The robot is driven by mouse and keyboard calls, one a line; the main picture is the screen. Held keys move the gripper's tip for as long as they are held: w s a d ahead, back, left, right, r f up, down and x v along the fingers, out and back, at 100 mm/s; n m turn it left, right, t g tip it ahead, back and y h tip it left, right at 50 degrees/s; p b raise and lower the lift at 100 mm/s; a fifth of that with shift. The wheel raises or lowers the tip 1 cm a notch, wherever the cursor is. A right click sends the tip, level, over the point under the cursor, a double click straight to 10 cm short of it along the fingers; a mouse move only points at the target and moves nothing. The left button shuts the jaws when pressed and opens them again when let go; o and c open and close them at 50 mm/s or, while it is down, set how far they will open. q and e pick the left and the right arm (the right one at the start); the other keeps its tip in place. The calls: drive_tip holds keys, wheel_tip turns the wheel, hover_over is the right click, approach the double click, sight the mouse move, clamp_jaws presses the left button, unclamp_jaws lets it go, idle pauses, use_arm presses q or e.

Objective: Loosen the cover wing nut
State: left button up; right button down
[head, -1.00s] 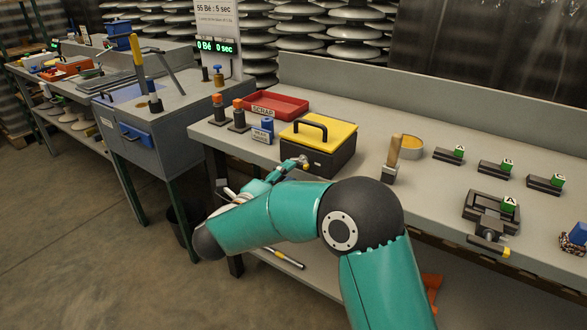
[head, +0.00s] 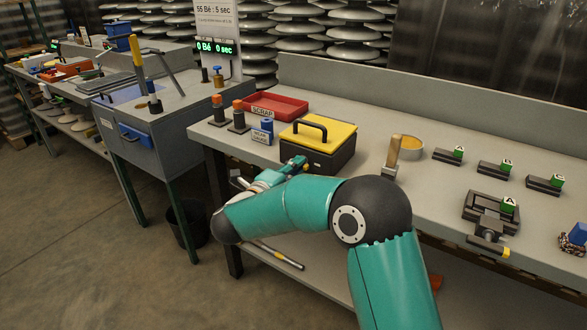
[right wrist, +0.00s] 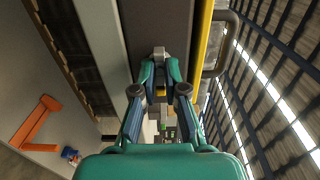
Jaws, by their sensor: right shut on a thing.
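The black box with a yellow cover (head: 328,134) stands at the left front of the long bench, its black handle on top. My right gripper (head: 297,163) is at the box's front face, below the cover edge. In the right wrist view the fingers of my gripper (right wrist: 160,72) close around a small grey piece (right wrist: 160,53) against the dark box face, which looks like the wing nut. Its wings are mostly hidden between the fingertips. The yellow cover edge (right wrist: 203,40) runs just right of them. My left gripper is not in view.
A red scrap tray (head: 275,104) is behind the box, and orange-topped posts (head: 238,115) stand left of it. The front floor is clear at left.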

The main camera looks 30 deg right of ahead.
idle(0.3)
drive_tip(key=shift+n+p, duration=0.3)
drive_tip(key=shift+s+d+f+n+p, duration=0.1)
drive_tip(key=shift+n+p, duration=3.25)
drive_tip(key=shift+n, duration=1.15)
drive_tip(key=shift+f+n+p, duration=0.1)
drive_tip(key=shift+n+p, duration=3.2)
drive_tip(key=shift+n, duration=1.2)
drive_tip(key=shift+f, duration=0.1)
drive_tip(key=c, duration=1.2)
unclamp_jaws()
